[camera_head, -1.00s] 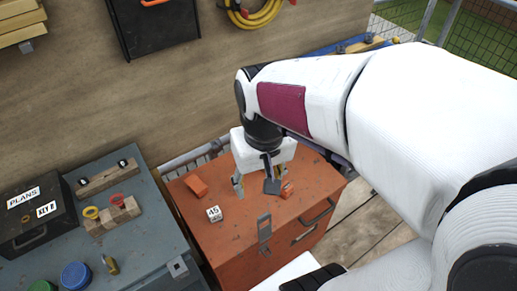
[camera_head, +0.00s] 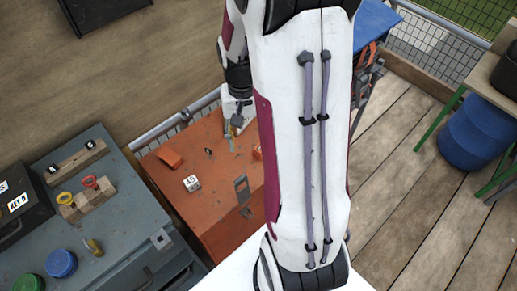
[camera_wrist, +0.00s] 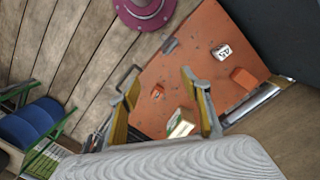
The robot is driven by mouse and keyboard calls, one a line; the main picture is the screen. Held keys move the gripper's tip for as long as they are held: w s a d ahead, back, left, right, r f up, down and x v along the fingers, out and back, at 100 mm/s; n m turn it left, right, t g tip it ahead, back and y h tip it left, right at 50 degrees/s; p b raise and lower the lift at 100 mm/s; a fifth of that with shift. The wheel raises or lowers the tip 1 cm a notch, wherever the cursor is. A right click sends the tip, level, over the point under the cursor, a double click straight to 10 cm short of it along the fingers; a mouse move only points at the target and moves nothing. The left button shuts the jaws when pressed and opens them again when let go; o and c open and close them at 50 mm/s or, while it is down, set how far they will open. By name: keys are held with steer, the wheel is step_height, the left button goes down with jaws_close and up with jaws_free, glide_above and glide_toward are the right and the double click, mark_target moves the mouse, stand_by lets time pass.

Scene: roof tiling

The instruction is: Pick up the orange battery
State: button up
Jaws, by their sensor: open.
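A plain orange block (camera_head: 168,158) lies on the left of the orange chest top, and the wrist view shows it too (camera_wrist: 243,78), right of the fingers. A smaller orange piece with a pale mark (camera_wrist: 157,92) shows between the fingers; in the head view an orange piece (camera_head: 257,153) is mostly hidden behind my arm. I cannot tell which is the battery. My gripper (camera_wrist: 160,80) is open above the chest, with nothing visibly gripped; it is partly hidden in the head view (camera_head: 232,132). A pale yellowish block (camera_wrist: 180,124) shows low between the fingers.
A white lettered cube (camera_head: 192,183) sits on the orange chest (camera_head: 215,215) near the orange block. A grey bench (camera_head: 115,225) with cups and tools stands left. A wire rail (camera_head: 170,125) runs along the chest's back.

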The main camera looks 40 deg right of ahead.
steer(key=w+d+f+m, duration=0.2)
steer(key=d+f+m, duration=0.15)
steer(key=f, duration=0.45)
steer(key=w+d+f+m, duration=0.1)
steer(key=d+f+m, duration=0.1)
steer(key=d+f, duration=0.45)
steer(key=m, duration=0.2)
glide_above(256, 152)
steer(key=d, duration=0.2)
step_height(256, 152, down, 2)
steer(key=shift+a+t, duration=0.1)
steer(key=shift+t, duration=0.3)
steer(key=shift+w+m+h, duration=0.15)
steer(key=shift+m+h, duration=0.15)
steer(key=shift+m, duration=0.15)
steer(key=shift+f, duration=1.3)
steer(key=shift+f, duration=0.15)
steer(key=shift+f, duration=2.45)
